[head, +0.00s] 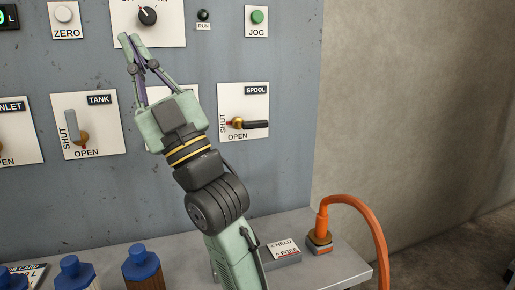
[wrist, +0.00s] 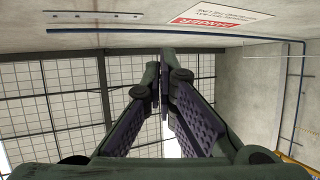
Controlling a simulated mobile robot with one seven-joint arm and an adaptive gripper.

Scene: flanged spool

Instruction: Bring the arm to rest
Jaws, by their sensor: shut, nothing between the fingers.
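My gripper (head: 128,38) is at the end of my green and dark grey arm, raised in front of the grey panel (head: 285,60) in the head view. Its fingers point up and lie close together, just below and left of a black rotary knob (head: 147,16). I cannot tell whether the fingertips touch the panel. In the wrist view my gripper (wrist: 163,75) is shut with nothing between its fingers. Behind it are a gridded window wall and a concrete surface. My arm hides part of a plate between the TANK and SPOOL plates.
The SPOOL valve handle (head: 250,124) lies horizontal, pointing right. The TANK handle (head: 74,122) stands vertical. ZERO (head: 65,14) and JOG (head: 257,17) buttons sit higher. On the ledge are blue-capped bottles (head: 142,262), a HELD/FREE box (head: 283,249) and an orange cable plug (head: 320,237).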

